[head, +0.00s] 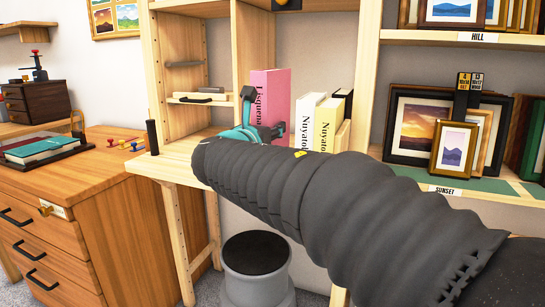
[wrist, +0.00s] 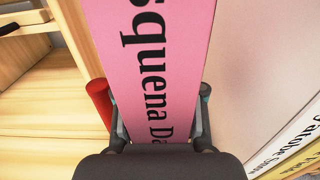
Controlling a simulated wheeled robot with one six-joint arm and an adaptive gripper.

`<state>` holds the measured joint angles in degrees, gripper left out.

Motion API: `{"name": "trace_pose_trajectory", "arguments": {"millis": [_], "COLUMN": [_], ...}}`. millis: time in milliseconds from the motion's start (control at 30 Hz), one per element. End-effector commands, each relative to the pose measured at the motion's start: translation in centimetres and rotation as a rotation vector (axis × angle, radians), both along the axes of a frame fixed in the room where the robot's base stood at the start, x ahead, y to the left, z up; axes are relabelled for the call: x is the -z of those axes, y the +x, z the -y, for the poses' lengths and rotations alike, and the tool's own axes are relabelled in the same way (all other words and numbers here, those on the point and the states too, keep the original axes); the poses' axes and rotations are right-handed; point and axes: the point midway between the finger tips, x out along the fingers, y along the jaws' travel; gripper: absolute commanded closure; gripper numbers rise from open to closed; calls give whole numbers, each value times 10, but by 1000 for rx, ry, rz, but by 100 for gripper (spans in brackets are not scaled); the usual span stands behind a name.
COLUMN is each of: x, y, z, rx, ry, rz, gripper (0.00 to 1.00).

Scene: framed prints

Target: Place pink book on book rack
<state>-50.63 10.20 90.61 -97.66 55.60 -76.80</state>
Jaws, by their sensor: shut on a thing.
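The pink book (head: 270,98) stands upright over the wooden shelf surface in the head view, left of several pale books. Its spine with black lettering fills the middle of the wrist view (wrist: 148,60). My gripper (head: 263,131) is shut on the lower part of the book, with one finger on each side of the spine in the wrist view (wrist: 158,128). My arm hides the book's bottom edge in the head view, so I cannot tell whether it touches the shelf. The book rack (head: 180,160) is the light wooden shelf unit around it.
White and cream books (head: 318,118) stand just right of the pink book. A black post (head: 152,137) stands at the shelf's left front. Framed prints (head: 450,140) fill the right shelf.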

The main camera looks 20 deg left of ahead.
Motion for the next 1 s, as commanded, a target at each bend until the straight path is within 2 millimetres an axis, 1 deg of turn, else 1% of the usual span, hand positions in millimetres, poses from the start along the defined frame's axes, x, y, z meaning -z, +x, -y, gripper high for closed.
{"name": "trace_pose_trajectory", "arguments": {"millis": [67, 267, 500, 933, 967, 1000], "x": [7, 17, 46, 52, 53, 53], "y": [0, 0, 0, 0, 0, 0], "z": [1, 1, 1, 0, 0, 0], "rx": [1, 1, 1, 1, 0, 0], "ry": [0, 0, -1, 2, 1, 1], "rz": [2, 3, 2, 3, 0, 0], "gripper": [100, 100, 100, 100, 56, 46]}}
